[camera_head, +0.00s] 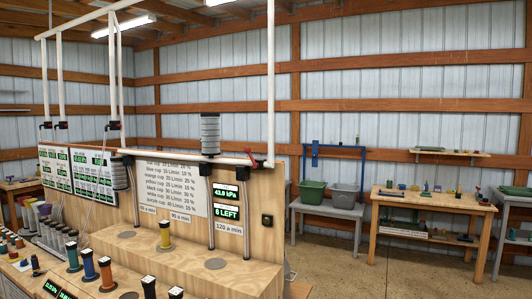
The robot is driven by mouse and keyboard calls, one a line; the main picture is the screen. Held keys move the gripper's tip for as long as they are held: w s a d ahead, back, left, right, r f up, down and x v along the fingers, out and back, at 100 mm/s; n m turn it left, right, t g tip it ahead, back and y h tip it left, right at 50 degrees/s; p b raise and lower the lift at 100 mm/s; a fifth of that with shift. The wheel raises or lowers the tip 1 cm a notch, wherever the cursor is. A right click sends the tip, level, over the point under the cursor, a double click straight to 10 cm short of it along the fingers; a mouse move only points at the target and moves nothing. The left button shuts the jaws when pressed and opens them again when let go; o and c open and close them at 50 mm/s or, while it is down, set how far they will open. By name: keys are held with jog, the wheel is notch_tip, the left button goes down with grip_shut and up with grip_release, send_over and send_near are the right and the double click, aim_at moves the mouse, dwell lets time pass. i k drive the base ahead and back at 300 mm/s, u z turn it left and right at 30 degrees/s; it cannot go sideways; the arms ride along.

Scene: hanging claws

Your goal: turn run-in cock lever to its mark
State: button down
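A red lever (250,157) sits on the white pipe at the right end of the wooden panel (257,200), above the readouts. It appears tilted, its upper end to the left. A smaller red lever (114,125) is on the pipe further left. I cannot tell which of them is the run-in cock lever, and no mark can be made out at this size. My gripper is not in view.
Readouts show 43.8 kPa (225,191) and 6 LEFT (227,213). A ribbed cylinder (210,133) stands on the pipe.

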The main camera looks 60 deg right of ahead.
aim_at(247, 150)
jog(key=z, duration=1.2)
